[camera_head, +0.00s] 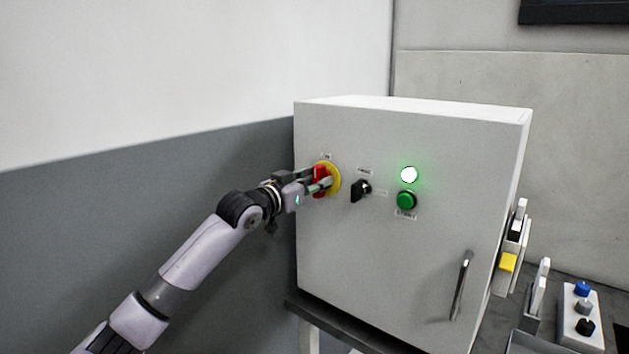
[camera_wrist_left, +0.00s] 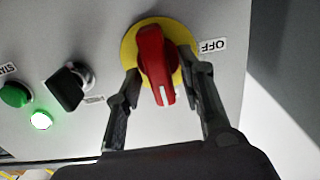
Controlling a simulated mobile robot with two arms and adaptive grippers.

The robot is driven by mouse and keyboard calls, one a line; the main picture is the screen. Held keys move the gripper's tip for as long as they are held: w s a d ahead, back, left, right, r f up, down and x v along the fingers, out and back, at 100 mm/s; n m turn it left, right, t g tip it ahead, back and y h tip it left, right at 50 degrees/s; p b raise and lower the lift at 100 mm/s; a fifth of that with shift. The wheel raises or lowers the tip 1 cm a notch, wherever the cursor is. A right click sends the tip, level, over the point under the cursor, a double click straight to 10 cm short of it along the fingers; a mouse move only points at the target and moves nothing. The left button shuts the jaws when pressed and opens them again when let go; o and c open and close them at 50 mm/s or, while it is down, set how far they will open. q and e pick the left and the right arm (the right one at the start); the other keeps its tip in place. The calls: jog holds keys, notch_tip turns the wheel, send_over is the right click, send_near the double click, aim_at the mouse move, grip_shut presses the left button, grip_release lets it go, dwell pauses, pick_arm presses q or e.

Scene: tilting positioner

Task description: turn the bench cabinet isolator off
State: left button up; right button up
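The white bench cabinet (camera_head: 390,270) stands against the grey wall, with its isolator on the upper left of the front. The isolator has a red handle (camera_wrist_left: 155,65) on a yellow round plate (camera_wrist_left: 128,48). An OFF label (camera_wrist_left: 213,46) sits to the right of the plate in the left wrist view. The handle's white mark points down in that view, not at the label. My left gripper (camera_head: 318,182) is at the isolator. Its fingers (camera_wrist_left: 165,92) are apart, one on each side of the handle, with a visible gap on the right side. My right gripper is not in view.
A black selector switch (camera_head: 360,190), a lit green lamp (camera_head: 409,174) and a green start button (camera_head: 407,200) are right of the isolator. A metal door handle (camera_head: 461,286) is at lower right. A box with several knobs (camera_head: 582,316) stands right of the cabinet.

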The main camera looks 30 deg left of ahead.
pick_arm(q)
grip_shut()
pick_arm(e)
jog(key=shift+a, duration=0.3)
